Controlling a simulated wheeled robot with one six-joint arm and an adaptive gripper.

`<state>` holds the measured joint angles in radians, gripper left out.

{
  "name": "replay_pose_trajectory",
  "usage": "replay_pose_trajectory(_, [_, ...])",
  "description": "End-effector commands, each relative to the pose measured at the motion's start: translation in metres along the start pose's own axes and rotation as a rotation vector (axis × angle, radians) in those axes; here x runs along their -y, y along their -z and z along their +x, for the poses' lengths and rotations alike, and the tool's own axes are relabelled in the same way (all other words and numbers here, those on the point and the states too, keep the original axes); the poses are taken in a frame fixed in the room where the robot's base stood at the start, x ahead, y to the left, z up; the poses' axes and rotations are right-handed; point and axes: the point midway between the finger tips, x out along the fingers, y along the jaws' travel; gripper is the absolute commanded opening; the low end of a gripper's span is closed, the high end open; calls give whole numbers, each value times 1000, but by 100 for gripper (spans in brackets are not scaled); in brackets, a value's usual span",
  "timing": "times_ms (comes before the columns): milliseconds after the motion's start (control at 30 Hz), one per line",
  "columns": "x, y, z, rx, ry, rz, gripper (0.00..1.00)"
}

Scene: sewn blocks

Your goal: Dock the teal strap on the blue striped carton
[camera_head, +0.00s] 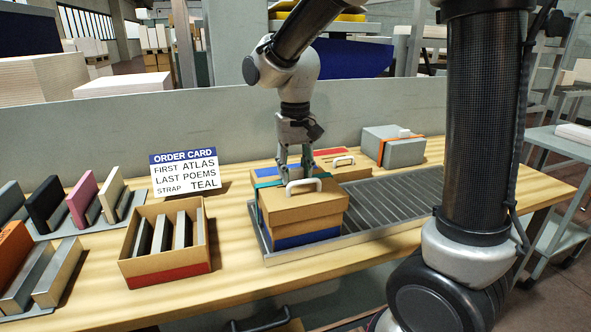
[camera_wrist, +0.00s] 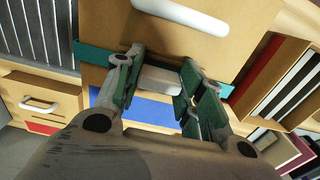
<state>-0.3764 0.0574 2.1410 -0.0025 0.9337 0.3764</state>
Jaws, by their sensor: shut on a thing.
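The blue striped carton (camera_head: 305,207) stands on the ribbed tray, lid on, with a white handle (camera_head: 303,185) on top and a blue band low on its side. The teal strap (camera_head: 267,173) shows at the carton's far left top edge. In the wrist view the strap (camera_wrist: 94,54) runs across the carton's face (camera_wrist: 205,45), above the blue stripe (camera_wrist: 140,106). My gripper (camera_head: 294,178) is behind the white handle, at the carton's far side. In the wrist view my gripper (camera_wrist: 160,82) is shut on the strap's pale block. Whether the strap touches the carton all round is hidden.
A grey box with an orange strap (camera_head: 393,146) is at the back right. An open book box (camera_head: 165,269) and book racks are left. The order card (camera_head: 184,172) reads strap teal.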

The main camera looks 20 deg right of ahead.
Motion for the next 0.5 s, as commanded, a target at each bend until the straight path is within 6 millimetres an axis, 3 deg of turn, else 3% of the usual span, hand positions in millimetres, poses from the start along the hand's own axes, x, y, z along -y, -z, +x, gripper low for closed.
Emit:
replay_pose_trajectory(167, [-1,-4,10,17,-3,2,24])
replay_pose_trajectory(200, [-1,-5,10,18,-3,3,46])
replay_pose_trajectory(300, [-1,-5,11,20,-3,3,60])
replay_pose_trajectory(500, [-1,-4,9,17,-3,2,60])
